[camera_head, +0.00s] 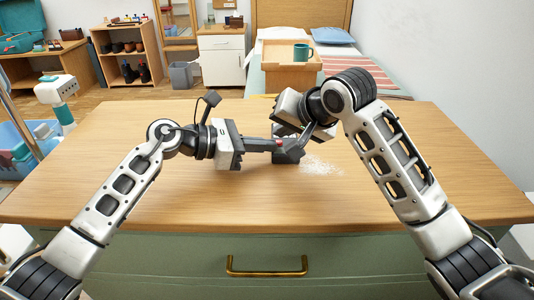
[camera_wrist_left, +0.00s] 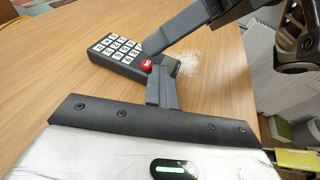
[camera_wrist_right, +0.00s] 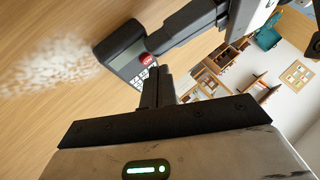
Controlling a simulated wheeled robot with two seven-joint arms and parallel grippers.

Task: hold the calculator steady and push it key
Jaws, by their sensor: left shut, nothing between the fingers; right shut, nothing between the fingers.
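The dark calculator, with white keys, one red key and a display, shows in the left wrist view (camera_wrist_left: 118,50) and the right wrist view (camera_wrist_right: 119,48). In the head view its dark end (camera_head: 289,157) shows near the table's middle, and the rest is mostly hidden by my grippers. My left gripper (camera_head: 276,146) is shut and empty, reaching in from the left with its tips close to the red key (camera_wrist_left: 147,65). My right gripper (camera_head: 303,141) is shut and empty, reaching down from the right with its tips close to the calculator. I cannot tell whether either touches it.
A patch of white grains (camera_head: 321,167) lies right of the calculator on the wooden tabletop (camera_head: 200,200). The drawer below, with a brass handle (camera_head: 267,272), looks shut. The front and both sides of the tabletop are clear.

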